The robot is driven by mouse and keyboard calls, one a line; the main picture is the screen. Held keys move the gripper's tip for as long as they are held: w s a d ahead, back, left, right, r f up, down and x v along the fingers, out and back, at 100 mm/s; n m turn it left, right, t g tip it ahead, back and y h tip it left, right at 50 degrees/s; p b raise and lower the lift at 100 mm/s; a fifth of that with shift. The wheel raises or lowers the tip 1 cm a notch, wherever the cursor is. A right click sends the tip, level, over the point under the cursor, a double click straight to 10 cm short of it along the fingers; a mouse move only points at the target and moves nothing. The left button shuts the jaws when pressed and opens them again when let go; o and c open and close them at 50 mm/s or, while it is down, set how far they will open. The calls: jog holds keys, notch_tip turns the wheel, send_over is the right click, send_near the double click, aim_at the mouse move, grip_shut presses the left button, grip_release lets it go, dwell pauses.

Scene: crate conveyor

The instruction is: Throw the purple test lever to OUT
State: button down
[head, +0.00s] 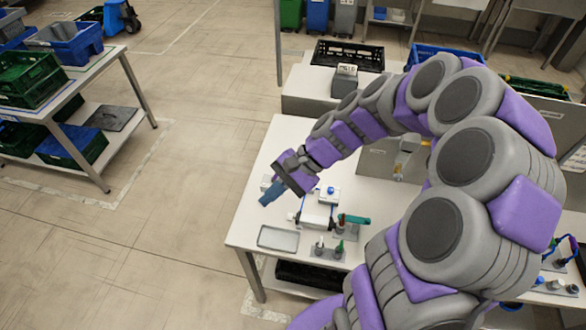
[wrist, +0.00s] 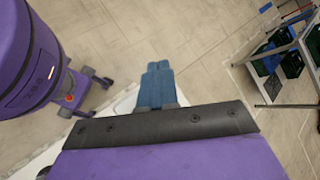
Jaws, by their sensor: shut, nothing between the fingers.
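My gripper (head: 271,194) has blue fingers and reaches over the left side of the white table (head: 262,210) in the head view. Its fingers are together with nothing between them, as the wrist view (wrist: 157,84) also shows. The fingertips point left and down, by the table's left edge. I cannot make out a purple test lever or an OUT mark in either view; my arm covers much of the table. A teal-green handle (head: 354,219) on a grey base and a blue-knobbed white box (head: 330,193) stand right of the gripper.
A grey shallow tray (head: 278,238) lies at the table's front left. Small pegs on a plate (head: 327,251) stand beside it. A black crate (head: 348,55) is at the back. A shelf table with a green crate (head: 30,80) stands far left; floor between is clear.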

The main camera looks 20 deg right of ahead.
jog(key=w+d+f+m+t+y+p, duration=0.1)
jog(key=w+d+f+m+t+y, duration=0.1)
jog(key=w+d+f+m+t, duration=0.5)
jog(key=w+d+f+m+t+h+p, duration=0.1)
jog(key=w+d+f+m, duration=0.1)
jog(key=d+f+m, duration=0.4)
jog(key=w+d+f+m+t, duration=0.15)
jog(key=d+f+m, duration=0.25)
jog(key=d, duration=0.5)
jog(key=w+r+b+x, duration=0.1)
jog(key=r+b+x, duration=0.1)
jog(key=x, duration=1.1)
jog(key=shift+a+r, duration=0.25)
jog(key=shift+a, duration=0.15)
jog(key=shift+w+r+h, duration=0.1)
jog(key=shift+w+h, duration=0.1)
jog(key=shift+h, duration=0.1)
